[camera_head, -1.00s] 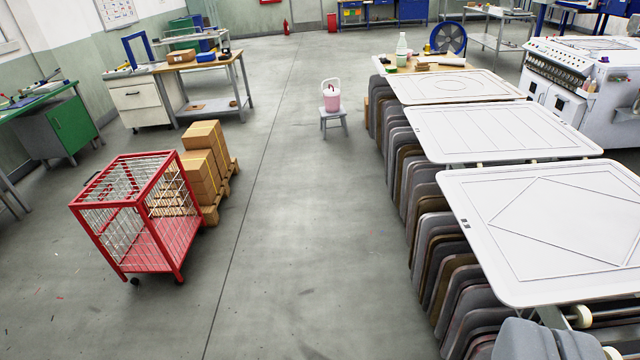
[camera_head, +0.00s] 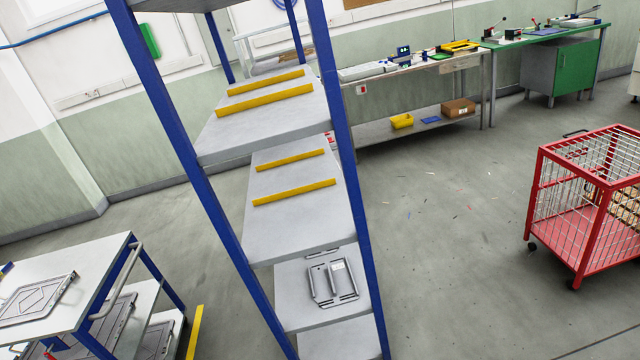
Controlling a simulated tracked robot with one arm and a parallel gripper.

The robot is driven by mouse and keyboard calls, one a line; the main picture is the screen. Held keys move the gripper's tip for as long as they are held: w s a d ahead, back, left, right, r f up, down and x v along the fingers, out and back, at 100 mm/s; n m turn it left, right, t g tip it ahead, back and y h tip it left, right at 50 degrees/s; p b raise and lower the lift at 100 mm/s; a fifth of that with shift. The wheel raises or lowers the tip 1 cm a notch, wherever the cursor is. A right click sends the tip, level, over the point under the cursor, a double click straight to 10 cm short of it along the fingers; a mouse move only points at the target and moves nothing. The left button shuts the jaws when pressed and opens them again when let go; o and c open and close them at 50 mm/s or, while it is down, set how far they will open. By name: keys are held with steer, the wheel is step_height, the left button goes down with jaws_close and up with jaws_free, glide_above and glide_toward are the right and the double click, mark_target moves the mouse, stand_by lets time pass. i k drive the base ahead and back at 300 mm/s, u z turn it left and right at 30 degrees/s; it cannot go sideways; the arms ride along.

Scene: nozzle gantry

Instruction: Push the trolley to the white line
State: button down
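The trolley (camera_head: 585,200) is a red-framed cage with silver wire sides, a red floor and small dark wheels. It stands upright on the grey floor at the right edge of the view, its right side cut off. It looks empty. A dark handle shows at its top rear. No white line shows on the visible floor. A short yellow line (camera_head: 195,332) is on the floor at the lower left. My gripper is not in this view, so its distance from the trolley cannot be told.
A tall shelf with blue posts (camera_head: 352,190) and grey shelves stands close in front. A blue-framed cart (camera_head: 95,285) with panels is at the lower left. Workbenches (camera_head: 420,70) and a green-fronted desk (camera_head: 575,67) line the wall.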

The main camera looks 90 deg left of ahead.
mark_target(98, 263)
steer(key=u, duration=1.05)
steer(key=i, duration=0.1)
steer(key=u, duration=3)
steer(key=i, duration=0.55)
steer(key=z, duration=0.2)
steer(key=k, duration=0.55)
steer(key=z, duration=0.15)
